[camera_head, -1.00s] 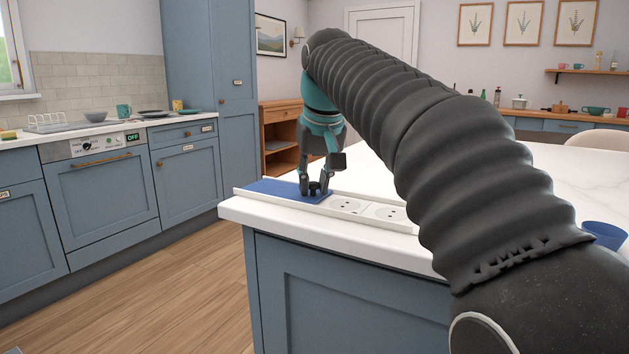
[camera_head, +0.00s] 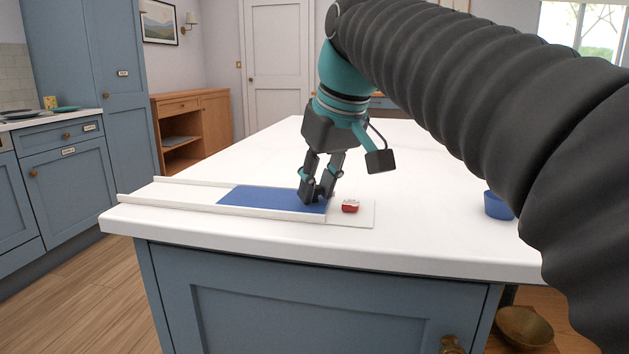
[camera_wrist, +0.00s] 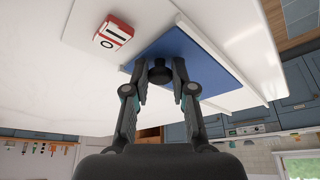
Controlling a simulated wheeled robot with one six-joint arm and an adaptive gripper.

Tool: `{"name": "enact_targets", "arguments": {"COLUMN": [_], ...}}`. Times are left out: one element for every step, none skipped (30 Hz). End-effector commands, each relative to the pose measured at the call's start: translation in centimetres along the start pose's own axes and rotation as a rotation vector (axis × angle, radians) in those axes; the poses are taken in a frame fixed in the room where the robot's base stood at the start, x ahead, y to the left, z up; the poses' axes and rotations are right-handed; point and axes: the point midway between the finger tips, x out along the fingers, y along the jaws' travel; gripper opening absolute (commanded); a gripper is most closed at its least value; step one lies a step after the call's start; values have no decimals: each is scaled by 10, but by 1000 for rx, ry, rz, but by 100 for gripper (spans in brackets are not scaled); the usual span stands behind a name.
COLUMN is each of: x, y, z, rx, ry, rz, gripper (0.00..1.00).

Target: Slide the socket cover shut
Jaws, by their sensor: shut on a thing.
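The blue socket cover (camera_head: 262,199) is a flat panel lying in a long white track (camera_head: 165,196) on the counter. It sits at the right part of the track, and the track's left part is bare. No socket shows; the cover lies over that part. My gripper (camera_head: 316,194) is shut on the cover's dark knob, near the cover's right end. In the wrist view the fingers (camera_wrist: 160,82) close on both sides of the round black knob (camera_wrist: 160,70), with the blue cover (camera_wrist: 207,58) behind it.
A red and white rocker switch (camera_head: 350,206) marked I and O is just right of the cover, also seen in the wrist view (camera_wrist: 113,35). A blue cup (camera_head: 497,205) stands farther right. The white countertop (camera_head: 230,160) behind the track is clear.

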Motion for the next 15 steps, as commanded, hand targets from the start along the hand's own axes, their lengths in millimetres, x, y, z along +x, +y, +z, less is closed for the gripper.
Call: {"name": "enact_targets", "arguments": {"x": [-1, -1, -1, -1, -1, -1, -1, -1, -1, -1, -1, -1, -1, -1, -1], "y": [1, 1, 2, 2, 2, 3, 3, 3, 3, 4, 4, 4, 4, 3, 3], "z": [1, 1, 2, 2, 2, 2, 2, 2, 3, 3, 3, 3, 3, 2, 2], "rx": [0, 0, 0, 1, 2, 3, 3, 3, 4, 4, 5, 5, 5, 4, 4], "ry": [-1, -1, -2, -2, -2, -3, -3, -3, -4, -4, -4, -4, -4, -4, -4], "rz": [3, 3, 3, 4, 4, 5, 5, 6, 6, 6, 7, 7, 6, 5, 5], "gripper": [0, 0, 0, 0, 0, 0, 0, 0, 0, 30, 37, 47, 48, 48, 48]}}
